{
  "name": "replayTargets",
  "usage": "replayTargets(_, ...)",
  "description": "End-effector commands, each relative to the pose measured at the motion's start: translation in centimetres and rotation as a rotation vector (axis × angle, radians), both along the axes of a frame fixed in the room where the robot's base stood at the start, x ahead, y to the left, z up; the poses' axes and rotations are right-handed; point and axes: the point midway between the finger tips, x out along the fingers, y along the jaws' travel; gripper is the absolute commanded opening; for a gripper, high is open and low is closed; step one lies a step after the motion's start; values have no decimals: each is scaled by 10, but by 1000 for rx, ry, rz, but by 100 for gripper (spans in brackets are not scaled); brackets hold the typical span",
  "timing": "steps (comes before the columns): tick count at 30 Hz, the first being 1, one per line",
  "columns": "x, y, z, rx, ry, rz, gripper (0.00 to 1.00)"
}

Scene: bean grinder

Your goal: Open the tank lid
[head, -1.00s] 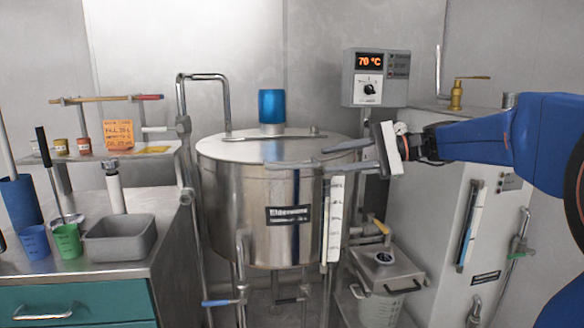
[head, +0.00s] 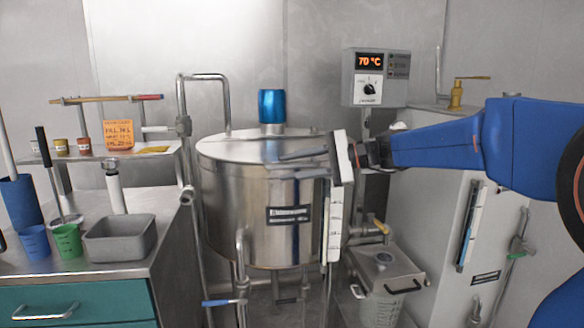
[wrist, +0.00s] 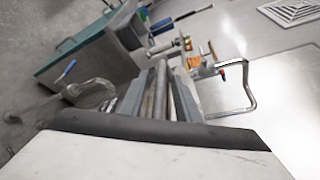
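The steel tank (head: 235,205) stands in the middle of the head view. Its round lid (head: 228,150) lies flat on top, with a thin metal bar (head: 262,136) across it and a blue cylinder (head: 272,106) at the back. My gripper (head: 281,157) reaches in from the right, its fingers pointing left over the front right part of the lid. I cannot tell whether they touch it. In the wrist view the fingers (wrist: 155,95) lie close together with narrow strips between them. I cannot tell whether anything is held there.
A bench with teal drawers (head: 85,308), a grey tin (head: 120,240) and cups stands at the left. A bent pipe (head: 182,120) rises between bench and tank. A control box (head: 375,77) reading 70 °C is behind my arm. A bucket (head: 382,305) stands low at the right.

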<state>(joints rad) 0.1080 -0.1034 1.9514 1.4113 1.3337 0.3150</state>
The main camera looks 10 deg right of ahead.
Motion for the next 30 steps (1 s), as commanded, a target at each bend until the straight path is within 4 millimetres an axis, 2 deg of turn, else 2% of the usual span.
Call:
replayTargets(7,0,0,0,0,0,0,30)
replayTargets(11,0,0,0,0,0,0,0)
replayTargets(22,0,0,7,0,17,0,0)
replayTargets(26,1,0,21,-2,53,-1,0)
replayTargets(30,3,0,46,-5,119,-1,0)
